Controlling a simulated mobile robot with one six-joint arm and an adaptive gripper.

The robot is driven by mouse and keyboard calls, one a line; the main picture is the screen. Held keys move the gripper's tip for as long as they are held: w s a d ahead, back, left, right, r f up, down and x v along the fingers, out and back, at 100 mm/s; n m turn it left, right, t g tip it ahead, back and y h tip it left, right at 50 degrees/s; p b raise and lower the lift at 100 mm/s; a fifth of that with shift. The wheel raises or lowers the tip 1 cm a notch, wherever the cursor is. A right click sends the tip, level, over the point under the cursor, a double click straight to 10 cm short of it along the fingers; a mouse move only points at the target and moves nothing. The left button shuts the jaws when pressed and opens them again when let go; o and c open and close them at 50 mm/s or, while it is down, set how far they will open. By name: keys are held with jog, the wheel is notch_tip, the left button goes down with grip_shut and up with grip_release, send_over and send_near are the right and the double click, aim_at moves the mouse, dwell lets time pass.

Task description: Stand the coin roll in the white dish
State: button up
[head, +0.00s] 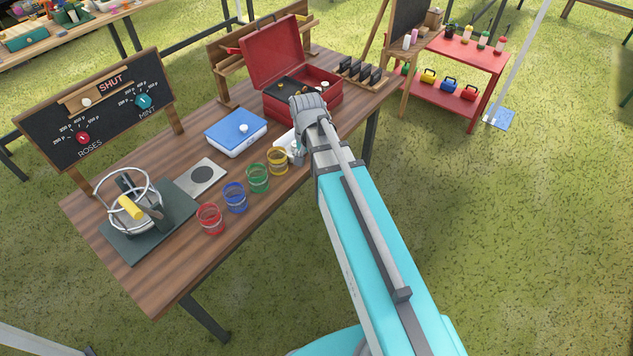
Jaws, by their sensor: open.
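A white shape (283,139), perhaps the white dish, lies on the wooden table just left of my arm's end and is partly hidden by it. My gripper (296,154) points down over the table beside this white shape. It is open, and its fingers are small and mostly hidden behind my wrist. I cannot clearly pick out the coin roll. Small pale and orange items (324,86) lie in the open red box (271,103), too small to identify.
Red, blue, green and yellow-banded glass cups (209,218) line the table's front edge. A blue-lidded white box (235,134), a scale-like plate (203,176) and a wire drum (134,201) stand left. A chalkboard (96,110) and wooden rack (232,70) stand behind.

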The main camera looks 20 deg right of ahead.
jog(key=s+n, duration=0.5)
jog(key=s, duration=0.4)
jog(key=shift+w, duration=0.1)
dwell(0.8)
